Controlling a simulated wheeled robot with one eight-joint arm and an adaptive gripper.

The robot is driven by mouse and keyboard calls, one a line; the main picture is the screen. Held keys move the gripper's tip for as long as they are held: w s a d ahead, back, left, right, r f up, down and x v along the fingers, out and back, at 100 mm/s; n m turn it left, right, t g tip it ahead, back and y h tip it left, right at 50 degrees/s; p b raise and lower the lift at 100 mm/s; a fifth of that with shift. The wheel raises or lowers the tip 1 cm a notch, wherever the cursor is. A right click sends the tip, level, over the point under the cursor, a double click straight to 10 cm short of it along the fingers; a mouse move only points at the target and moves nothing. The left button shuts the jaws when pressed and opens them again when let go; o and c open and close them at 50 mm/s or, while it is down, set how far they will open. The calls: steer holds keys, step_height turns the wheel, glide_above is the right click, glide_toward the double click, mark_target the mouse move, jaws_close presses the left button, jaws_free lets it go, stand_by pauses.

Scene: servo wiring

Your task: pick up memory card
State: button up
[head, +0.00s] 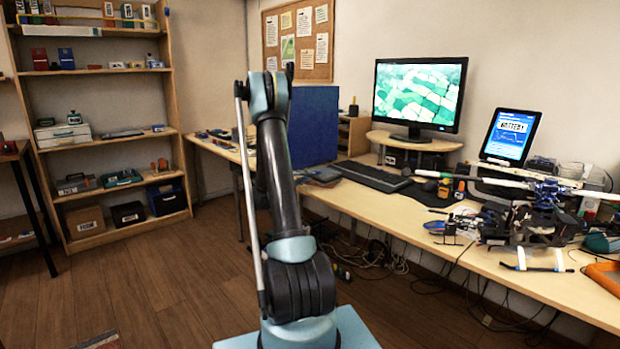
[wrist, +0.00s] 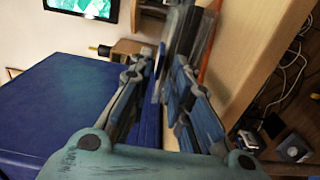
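I cannot make out a memory card in either view. My gripper (wrist: 166,68) shows in the wrist view with its two fingers apart and nothing clearly held between them. It points along the wooden desk, beside a large blue panel (wrist: 50,110). In the head view the gripper is hidden behind my raised arm. The blue panel (head: 314,125) stands upright on the desk (head: 400,205) there, just right of my arm.
A keyboard (head: 370,177), a monitor (head: 419,95), a tablet (head: 510,136) and a drone-like model (head: 535,220) occupy the desk. Cables (head: 375,255) hang below it. A shelf unit (head: 100,142) stands at left. The floor between is mostly clear.

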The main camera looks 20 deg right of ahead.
steer(key=shift+x, duration=1.3)
jaws_close()
steer(key=shift+r, duration=1.3)
steer(key=s+a+r, duration=0.2)
steer(key=a, duration=0.4)
steer(key=s+a+r, duration=0.3)
steer(key=a, duration=0.4)
